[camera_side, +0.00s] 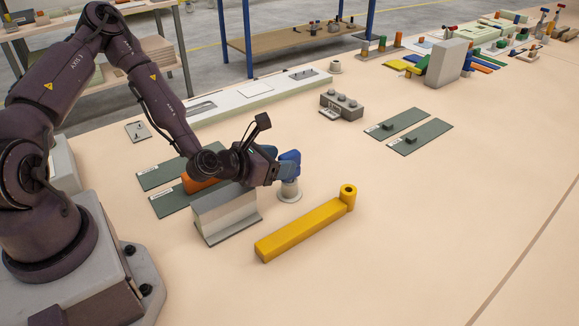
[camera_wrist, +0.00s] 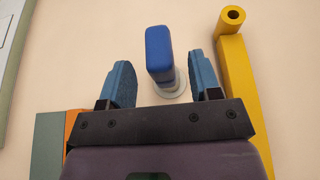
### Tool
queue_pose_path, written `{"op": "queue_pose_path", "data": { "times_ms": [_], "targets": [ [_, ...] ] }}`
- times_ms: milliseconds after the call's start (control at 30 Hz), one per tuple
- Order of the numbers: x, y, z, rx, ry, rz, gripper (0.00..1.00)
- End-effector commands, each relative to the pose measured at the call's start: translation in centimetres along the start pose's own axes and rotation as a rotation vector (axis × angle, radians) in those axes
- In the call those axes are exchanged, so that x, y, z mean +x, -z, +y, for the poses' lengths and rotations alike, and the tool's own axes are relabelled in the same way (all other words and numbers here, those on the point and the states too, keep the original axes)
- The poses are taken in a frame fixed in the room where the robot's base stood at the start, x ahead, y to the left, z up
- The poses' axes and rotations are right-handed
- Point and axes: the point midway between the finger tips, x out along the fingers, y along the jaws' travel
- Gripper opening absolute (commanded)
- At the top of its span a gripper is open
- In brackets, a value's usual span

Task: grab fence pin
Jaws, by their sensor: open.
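The fence pin appears to be the piece with a blue block-shaped head (camera_wrist: 159,48) on a grey round foot; this foot shows in the side view (camera_side: 289,193), standing on the table. My gripper (camera_wrist: 163,66) is open, with one blue finger on either side of the pin in the wrist view. A gap shows on both sides, and neither finger seems to touch it. In the side view my gripper (camera_side: 284,163) is low at the pin, and its blue fingers overlap the blue head, so the depth between them is hard to tell.
A yellow bar (camera_side: 298,229) with a holed round end lies right of the pin. A grey rail block (camera_side: 225,212) and an orange piece (camera_side: 200,183) stand close on the left. A grey block with knobs (camera_side: 341,104) is farther back. The front right table is clear.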

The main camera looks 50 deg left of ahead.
Motion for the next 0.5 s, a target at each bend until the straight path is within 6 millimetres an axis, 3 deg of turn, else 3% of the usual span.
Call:
{"op": "queue_pose_path", "data": {
  "times_ms": [200, 500],
  "targets": [
    [3.1, 0.0, -0.1, 0.002, 0.001, 0.001, 0.57],
    [3.6, 0.1, -0.1, 0.002, 0.002, 0.003, 0.57]
  ]
}}
